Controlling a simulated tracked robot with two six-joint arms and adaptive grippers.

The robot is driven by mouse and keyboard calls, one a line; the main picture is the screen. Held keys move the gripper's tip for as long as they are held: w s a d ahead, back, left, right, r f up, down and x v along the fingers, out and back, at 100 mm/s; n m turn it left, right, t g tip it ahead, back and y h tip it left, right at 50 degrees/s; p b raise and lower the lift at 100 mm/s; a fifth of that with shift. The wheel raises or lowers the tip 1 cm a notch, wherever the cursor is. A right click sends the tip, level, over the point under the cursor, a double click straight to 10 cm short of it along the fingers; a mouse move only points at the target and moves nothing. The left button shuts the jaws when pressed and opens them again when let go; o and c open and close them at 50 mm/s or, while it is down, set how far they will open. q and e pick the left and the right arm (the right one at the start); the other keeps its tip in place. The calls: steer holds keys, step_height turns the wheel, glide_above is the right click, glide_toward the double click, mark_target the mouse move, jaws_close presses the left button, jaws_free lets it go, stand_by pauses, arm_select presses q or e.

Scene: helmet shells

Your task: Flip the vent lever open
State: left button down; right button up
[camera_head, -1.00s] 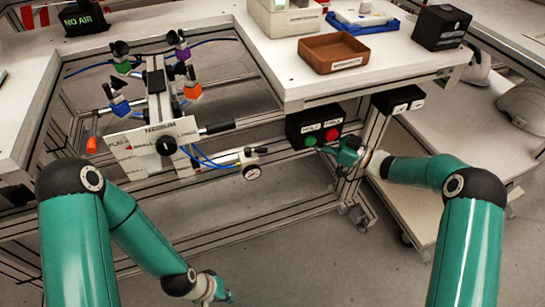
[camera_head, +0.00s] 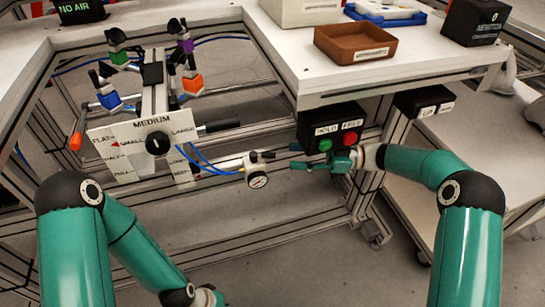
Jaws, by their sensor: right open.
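The vent valve is a light metal fitting with a small black lever (camera_head: 262,155) and a round white gauge (camera_head: 258,181) below it, at mid-picture under the front of the fixture. My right gripper (camera_head: 294,156) comes in from the right in front of the button box. Its fingers are apart and point left toward the lever, with a small gap between them and it. Nothing shows between the fingers. My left gripper (camera_head: 212,298) is at the bottom edge, mostly cut off, so its fingers cannot be made out.
A black box (camera_head: 330,125) with a green and a red button sits just above and behind my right gripper. Blue hoses run from the valve to a white dial plate (camera_head: 125,150) marked MEDIUM. A brown tray (camera_head: 355,45) stands on the bench above. The floor below is clear.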

mark_target(274, 156)
steer(key=a, duration=0.6)
steer(key=shift+a+b, duration=0.25)
steer(key=shift+b, duration=0.1)
